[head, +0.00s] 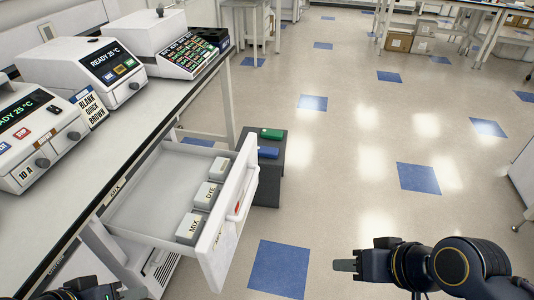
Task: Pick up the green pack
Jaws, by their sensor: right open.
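The green pack (271,134) lies on top of a dark grey stand (267,190) on the floor, just beyond the open drawer's front. A blue pack (268,152) lies on the same stand, nearer to me. My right gripper (345,266) is open and empty over the floor at the lower right, well short of the green pack and to its right. My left gripper (133,293) is cut off by the bottom edge at the left, so I cannot tell its jaw state.
An open drawer (150,200) juts from the bench, holding boxes marked MIX (190,229) and DYE (208,195), plus another box. Thermal cyclers (100,70) line the bench (75,185). The floor right of the stand is clear. Cardboard boxes (398,42) sit at the back.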

